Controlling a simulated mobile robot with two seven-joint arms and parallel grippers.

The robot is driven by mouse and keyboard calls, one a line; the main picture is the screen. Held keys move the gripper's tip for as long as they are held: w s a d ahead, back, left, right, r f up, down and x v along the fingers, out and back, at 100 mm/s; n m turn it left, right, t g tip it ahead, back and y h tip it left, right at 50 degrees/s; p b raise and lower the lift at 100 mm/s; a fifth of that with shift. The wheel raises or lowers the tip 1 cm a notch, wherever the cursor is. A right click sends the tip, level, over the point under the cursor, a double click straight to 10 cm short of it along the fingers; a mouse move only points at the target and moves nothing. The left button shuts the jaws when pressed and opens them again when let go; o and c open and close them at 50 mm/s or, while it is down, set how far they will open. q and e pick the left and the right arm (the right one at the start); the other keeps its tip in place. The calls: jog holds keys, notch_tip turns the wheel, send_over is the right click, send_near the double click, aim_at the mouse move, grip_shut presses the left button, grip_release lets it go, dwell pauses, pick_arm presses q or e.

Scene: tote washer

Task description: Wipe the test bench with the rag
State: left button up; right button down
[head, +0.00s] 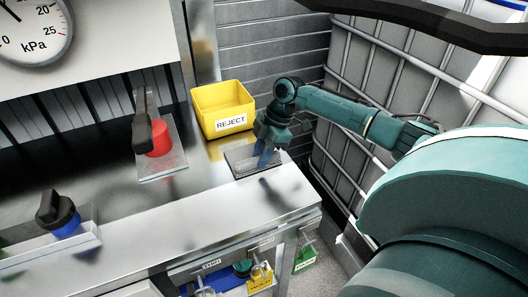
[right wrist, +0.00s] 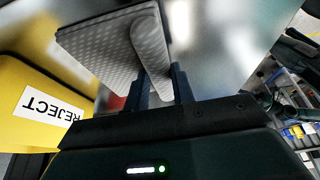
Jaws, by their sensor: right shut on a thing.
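The grey rag (head: 240,160) lies on the right end of the metal test bench (head: 170,215), in front of the yellow bin. In the right wrist view the rag (right wrist: 95,48) is a flat, patterned grey piece with a raised rounded ridge. My right gripper (head: 265,158) reaches down over the rag from the right. In the wrist view its two dark fingers (right wrist: 162,82) are shut on the ridge. My left gripper is in neither view.
A yellow REJECT bin (head: 223,107) stands just behind the rag. Left of it are a red valve with a dark lever (head: 150,135) and a blue valve with a black knob (head: 62,215). A caged white tank (head: 365,75) stands right of the bench. The bench's front strip is clear.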

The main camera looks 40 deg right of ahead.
jog(key=shift+s+a+p, duration=0.2)
jog(key=shift+a+p, duration=0.35)
jog(key=shift+p, duration=0.05)
jog(key=shift+s+a+p, duration=0.15)
jog(key=shift+a+p, duration=0.35)
jog(key=shift+a, duration=0.3)
jog(key=shift+s+a+p, duration=0.15)
jog(key=shift+a+p, duration=0.15)
jog(key=shift+a, duration=0.45)
jog(key=shift+s+a+p, duration=0.1)
jog(key=shift+a+p, duration=0.2)
jog(key=shift+a, duration=0.8)
jog(key=shift+s+a, duration=0.25)
jog(key=shift+a, duration=1)
jog(key=shift+s+a, duration=0.25)
jog(key=shift+a, duration=0.95)
jog(key=shift+d, duration=0.1)
jog(key=shift+s+d, duration=0.45)
jog(key=shift+d, duration=1.45)
jog(key=shift+s+d, duration=0.45)
jog(key=shift+d, duration=1.5)
jog(key=shift+s+d, duration=0.45)
jog(key=shift+d, duration=1.45)
